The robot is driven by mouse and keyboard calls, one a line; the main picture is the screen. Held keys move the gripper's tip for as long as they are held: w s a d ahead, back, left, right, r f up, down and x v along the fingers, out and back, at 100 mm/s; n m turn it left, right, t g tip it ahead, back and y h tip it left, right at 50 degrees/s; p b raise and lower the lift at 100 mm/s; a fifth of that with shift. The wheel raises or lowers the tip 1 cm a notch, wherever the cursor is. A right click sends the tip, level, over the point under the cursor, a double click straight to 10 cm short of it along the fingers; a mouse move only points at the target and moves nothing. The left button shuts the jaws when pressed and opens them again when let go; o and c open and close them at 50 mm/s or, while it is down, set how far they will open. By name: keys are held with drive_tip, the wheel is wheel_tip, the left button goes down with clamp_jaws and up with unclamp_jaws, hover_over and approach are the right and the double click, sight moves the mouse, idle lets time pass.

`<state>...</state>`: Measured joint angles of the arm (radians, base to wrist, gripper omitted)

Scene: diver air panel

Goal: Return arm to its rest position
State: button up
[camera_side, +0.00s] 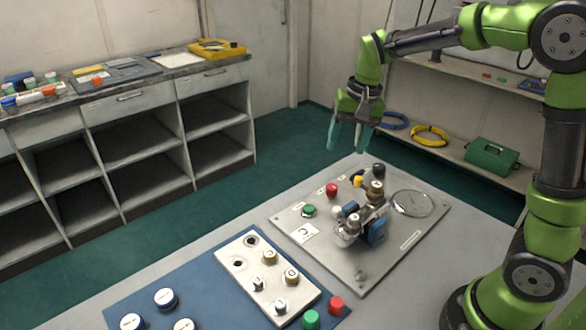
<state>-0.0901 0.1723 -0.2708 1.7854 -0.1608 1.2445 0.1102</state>
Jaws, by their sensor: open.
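My gripper (349,138) hangs in the air above the far edge of the panel. Its two teal fingers point down and stand apart, with nothing between them. My green and dark grey arm reaches in from the right, bent at the elbow, clear of everything on the table.
A blue mat (215,268) in front holds a white block (240,287) with several fittings, white-topped caps (165,298), a green cap (311,319) and a red cap (336,305). Shelving (125,140) stands at left. A shelf with a green box (491,154) is behind right.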

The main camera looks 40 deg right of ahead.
drive_tip(key=s+a+r+n+t, duration=0.2)
drive_tip(key=s+a, duration=0.1)
drive_tip(key=s, duration=0.5)
drive_tip(key=s+a+r+n+t+y, duration=0.1)
drive_tip(key=s+a+r+n+t, duration=0.1)
drive_tip(key=s, duration=0.6)
drive_tip(key=shift+s+a+r+t, duration=0.2)
drive_tip(key=shift+s+a+t, duration=0.2)
drive_tip(key=shift+a+t, duration=0.5)
drive_tip(key=shift+a, duration=0.2)
